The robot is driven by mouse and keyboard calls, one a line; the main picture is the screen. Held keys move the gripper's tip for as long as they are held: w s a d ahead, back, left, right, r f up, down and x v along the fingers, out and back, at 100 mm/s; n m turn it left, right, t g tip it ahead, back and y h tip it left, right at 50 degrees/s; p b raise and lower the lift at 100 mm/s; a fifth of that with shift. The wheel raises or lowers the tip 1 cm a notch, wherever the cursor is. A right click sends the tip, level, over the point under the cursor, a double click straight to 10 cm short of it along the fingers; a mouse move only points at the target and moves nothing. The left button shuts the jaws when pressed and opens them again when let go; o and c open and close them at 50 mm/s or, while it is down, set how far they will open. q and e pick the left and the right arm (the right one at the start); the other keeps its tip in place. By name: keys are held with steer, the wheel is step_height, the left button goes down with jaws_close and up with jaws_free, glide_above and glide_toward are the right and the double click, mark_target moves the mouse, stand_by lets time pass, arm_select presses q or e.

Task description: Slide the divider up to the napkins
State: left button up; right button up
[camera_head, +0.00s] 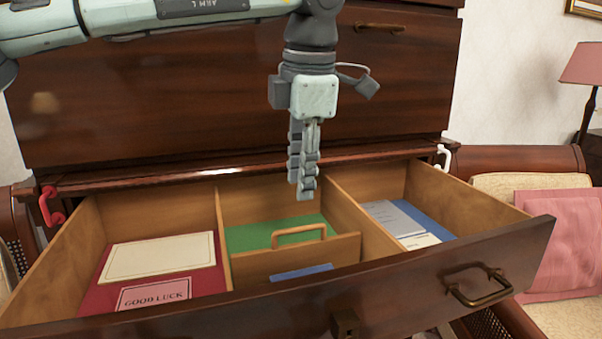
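The wooden divider (335,251) with a raised loop handle stands upright across the middle compartment of the open drawer. A flat green item (256,236) lies behind it and a blue item (300,271) shows in front of it; I cannot tell which are the napkins. My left gripper (304,190) points down above the middle compartment, behind and above the divider handle, apart from it. Its fingers overlap in this view, so their opening is unclear. I see nothing held between them. My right gripper is out of view.
Fixed partitions (222,240) flank the middle compartment. The left one holds a red folder (100,296) and cards; the right one holds blue and grey papers (395,217). The drawer front (420,281) has a brass handle. A red bracket (50,205) and a white one (443,157) sit at the drawer's sides.

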arm_select(q)
step_height(320, 180, up, 12)
steer(key=s, duration=0.2)
steer(key=shift+d, duration=0.35)
steer(key=shift+s+f, duration=0.1)
steer(key=shift+f, duration=0.05)
